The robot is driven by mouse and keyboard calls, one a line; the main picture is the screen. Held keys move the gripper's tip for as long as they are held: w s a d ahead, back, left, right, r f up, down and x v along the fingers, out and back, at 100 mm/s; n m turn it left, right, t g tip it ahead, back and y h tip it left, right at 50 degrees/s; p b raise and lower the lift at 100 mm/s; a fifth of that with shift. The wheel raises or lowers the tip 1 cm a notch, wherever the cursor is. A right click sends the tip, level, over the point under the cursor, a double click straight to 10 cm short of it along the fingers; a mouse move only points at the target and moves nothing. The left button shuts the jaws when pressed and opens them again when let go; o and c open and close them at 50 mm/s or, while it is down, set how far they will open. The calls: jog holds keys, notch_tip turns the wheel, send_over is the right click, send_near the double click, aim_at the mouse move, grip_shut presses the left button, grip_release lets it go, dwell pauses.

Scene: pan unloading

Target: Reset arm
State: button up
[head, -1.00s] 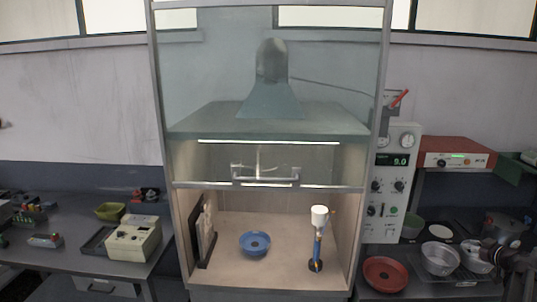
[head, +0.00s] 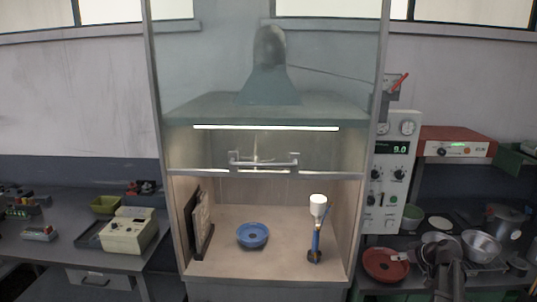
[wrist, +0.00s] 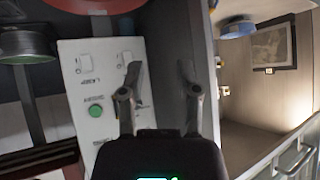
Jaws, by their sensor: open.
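My gripper (wrist: 159,78) is open and empty in the wrist view, its two dark fingers spread in front of the white instrument panel (wrist: 100,115). In the head view my dark arm (head: 446,272) is at the lower right, in front of the pans, and its fingers are hard to make out. The red dish (head: 385,265) lies on the right bench just left of my arm. A metal pan (head: 481,245) stands to the right of it. The blue dish (head: 252,235) sits inside the fume hood.
A blue burner with a white top (head: 317,233) and a dark framed panel (head: 201,222) stand in the hood. The hood's side edge (head: 357,235) lies left of my arm. A red-topped device (head: 458,146) stands on the shelf. The hood floor is mostly free.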

jog(key=s+a+f+m+g+h+b, duration=0.1)
jog(key=s+a+f+g+b, duration=0.2)
jog(key=s+a+f, duration=0.3)
jog(key=s+a+f+m+g+h+b, duration=0.1)
jog(key=s+a+f+g+b, duration=0.2)
jog(key=a, duration=1.3)
jog(key=s+a+f+m+g+h+b, duration=0.1)
jog(key=s+a+f+g+h+b, duration=0.1)
jog(key=s+a+f+b, duration=0.3)
jog(key=shift+s+a+f+m+g, duration=0.3)
jog(key=shift+s+a+f+g, duration=0.2)
jog(key=shift+s+a+f, duration=2.05)
jog(key=shift+w+a+r, duration=0.4)
jog(key=shift+w+a, duration=0.1)
jog(key=shift+w, duration=0.3)
